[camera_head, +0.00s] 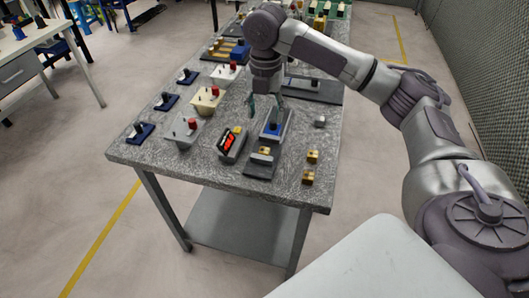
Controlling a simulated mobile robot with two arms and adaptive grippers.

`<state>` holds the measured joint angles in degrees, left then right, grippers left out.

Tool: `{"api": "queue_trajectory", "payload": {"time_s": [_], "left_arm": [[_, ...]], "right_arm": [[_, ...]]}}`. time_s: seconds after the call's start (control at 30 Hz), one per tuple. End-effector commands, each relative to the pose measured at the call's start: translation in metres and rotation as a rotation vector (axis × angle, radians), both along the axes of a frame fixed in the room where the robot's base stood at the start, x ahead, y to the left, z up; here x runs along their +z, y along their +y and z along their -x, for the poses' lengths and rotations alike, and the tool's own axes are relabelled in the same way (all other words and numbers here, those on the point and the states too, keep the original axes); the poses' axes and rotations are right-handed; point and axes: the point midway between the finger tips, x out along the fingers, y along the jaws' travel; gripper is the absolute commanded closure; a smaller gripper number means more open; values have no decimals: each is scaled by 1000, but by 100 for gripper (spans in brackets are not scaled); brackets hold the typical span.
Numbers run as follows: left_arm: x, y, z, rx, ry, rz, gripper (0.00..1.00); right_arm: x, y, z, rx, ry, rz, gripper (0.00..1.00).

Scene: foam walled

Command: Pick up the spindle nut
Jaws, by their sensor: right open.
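My right gripper (265,103) is open, pointing down over the grey worktable (217,153), just above a flat fixture with a blue part (273,127). The fingers appear empty. Which item is the spindle nut is hard to tell at this size. Candidates are two small brass-coloured blocks, one (313,156) and a nearer one (307,178), by the table's near right edge, and a small grey piece (320,121) to the right of the gripper. All stand apart from the gripper. My left gripper is out of view.
A dark box with a red display (230,144) and a dark plate with a metal block (261,163) stand near the gripper. Beige and grey units with red buttons (193,124) fill the left side.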

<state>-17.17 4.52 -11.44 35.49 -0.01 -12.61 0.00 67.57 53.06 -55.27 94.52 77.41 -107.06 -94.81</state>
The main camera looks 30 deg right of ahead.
Motion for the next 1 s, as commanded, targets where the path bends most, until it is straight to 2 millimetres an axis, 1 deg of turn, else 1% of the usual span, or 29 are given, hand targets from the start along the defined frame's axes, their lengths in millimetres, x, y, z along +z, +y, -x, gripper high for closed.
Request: {"api": "queue_trajectory", "payload": {"time_s": [0.07,0.17,0.3,0.4,0.5,0.67,0.9,1.0], "left_arm": [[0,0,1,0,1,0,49],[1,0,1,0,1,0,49],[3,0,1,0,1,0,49],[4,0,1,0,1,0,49],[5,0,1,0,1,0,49],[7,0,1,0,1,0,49],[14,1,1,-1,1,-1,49],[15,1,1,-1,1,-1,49]], "right_arm": [[-6,-2,0,4,6,0,40],[-23,-2,1,4,8,-1,40],[-52,-2,1,4,6,0,40],[-68,-1,0,3,5,-1,40],[-78,-1,0,4,3,0,40],[-88,0,0,3,3,-2,40],[-123,1,-2,3,3,-1,40],[-132,1,-2,4,2,-1,40]]}}
